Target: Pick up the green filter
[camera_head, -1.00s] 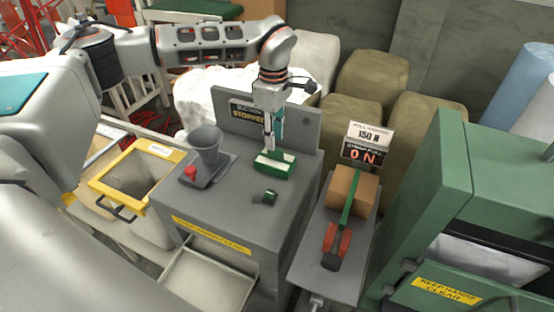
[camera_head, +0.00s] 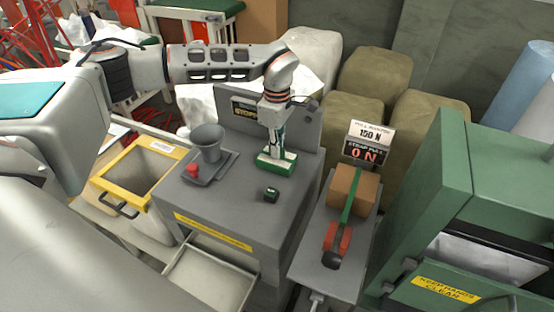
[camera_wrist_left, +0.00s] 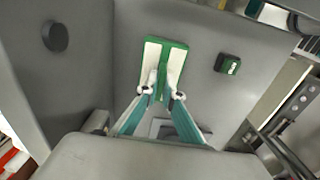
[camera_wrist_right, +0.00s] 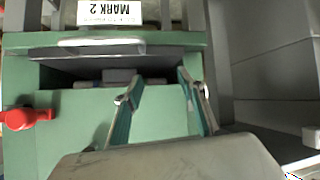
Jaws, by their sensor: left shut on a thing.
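The green filter (camera_head: 275,164), a green plate with white side panels and a raised green middle strip, lies on the grey machine top. My left gripper (camera_head: 275,146) reaches down from above and is shut on it. In the left wrist view my left fingertips (camera_wrist_left: 164,96) pinch the middle strip of the filter (camera_wrist_left: 152,54). I cannot tell whether the filter is lifted. My right gripper (camera_wrist_right: 158,82) shows only in the right wrist view, open and empty in front of a green cabinet (camera_wrist_right: 70,135).
A small dark green part (camera_head: 271,195) lies in front of the filter. A grey cup (camera_head: 208,140) and red button (camera_head: 193,170) stand left. An upright grey panel (camera_head: 300,125) rises behind. A yellow-framed bin (camera_head: 115,190) is left, a strapped box (camera_head: 365,190) right.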

